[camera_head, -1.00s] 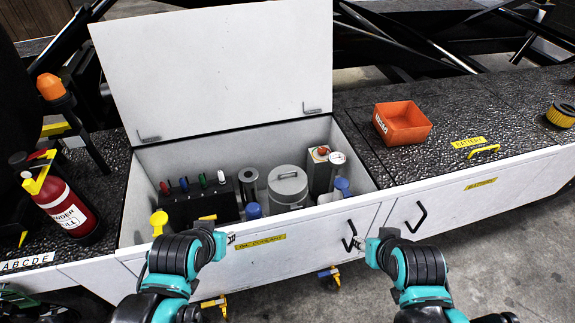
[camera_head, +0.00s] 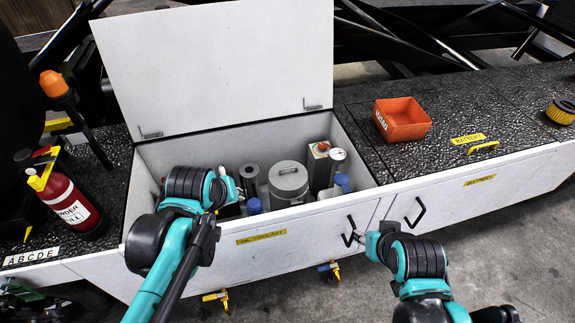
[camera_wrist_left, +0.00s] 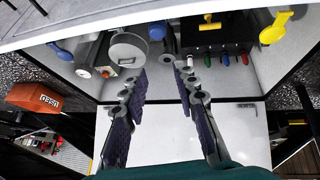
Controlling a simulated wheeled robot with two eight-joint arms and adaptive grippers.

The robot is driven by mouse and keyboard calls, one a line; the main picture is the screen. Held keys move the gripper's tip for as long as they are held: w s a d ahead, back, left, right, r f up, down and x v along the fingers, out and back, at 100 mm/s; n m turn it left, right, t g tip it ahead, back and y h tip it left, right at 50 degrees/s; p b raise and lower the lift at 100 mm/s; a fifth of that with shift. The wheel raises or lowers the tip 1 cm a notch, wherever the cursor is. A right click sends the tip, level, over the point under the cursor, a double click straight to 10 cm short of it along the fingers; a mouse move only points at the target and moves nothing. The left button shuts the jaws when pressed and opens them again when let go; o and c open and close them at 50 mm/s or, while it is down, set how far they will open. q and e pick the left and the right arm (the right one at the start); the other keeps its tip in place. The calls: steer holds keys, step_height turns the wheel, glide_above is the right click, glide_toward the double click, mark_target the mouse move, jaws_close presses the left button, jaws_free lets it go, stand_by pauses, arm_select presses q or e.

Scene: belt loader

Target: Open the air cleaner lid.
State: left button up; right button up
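The air cleaner lid (camera_head: 289,176) is a round grey cap with a bar handle on a canister inside the open white compartment. It also shows in the left wrist view (camera_wrist_left: 128,52), seated and closed. My left gripper (camera_head: 239,191) is over the compartment's front part, left of the canister. In the left wrist view its fingers (camera_wrist_left: 160,76) are apart with nothing between them, the left finger near the lid's rim. My right gripper (camera_head: 355,238) is low in front of the compartment's front panel, near a black handle; its fingers are too small to tell.
The compartment's large white cover (camera_head: 215,70) stands raised behind. Beside the canister are a dark cylinder (camera_head: 249,180), a grey box with a red knob (camera_head: 319,166), a gauge (camera_head: 338,156) and blue caps. An orange bin (camera_head: 402,119) sits on the right deck, a red extinguisher (camera_head: 70,203) at left.

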arm_select(q)
steer(key=w+d+r+n+g+p, duration=0.1)
steer(key=w+n, duration=0.1)
steer(key=w, duration=0.3)
steer(key=w+d+r+n+p, duration=0.1)
steer(key=w+d+n, duration=0.15)
steer(key=w, duration=0.35)
steer(key=n+g+p, duration=0.3)
steer(key=n+p, duration=0.1)
steer(key=n, duration=0.9)
glide_above(287, 169)
steer(key=s, duration=0.2)
step_height(287, 169, down, 18)
steer(key=shift+y, duration=0.4)
steer(key=f+b, duration=0.1)
steer(key=f, duration=0.1)
steer(key=w+f+b, duration=0.1)
steer(key=f, duration=0.2)
steer(key=f+b, duration=0.1)
steer(key=f, duration=0.1)
steer(key=shift+w+d+f, duration=0.1)
steer(key=shift+w+f, duration=0.3)
jaws_close()
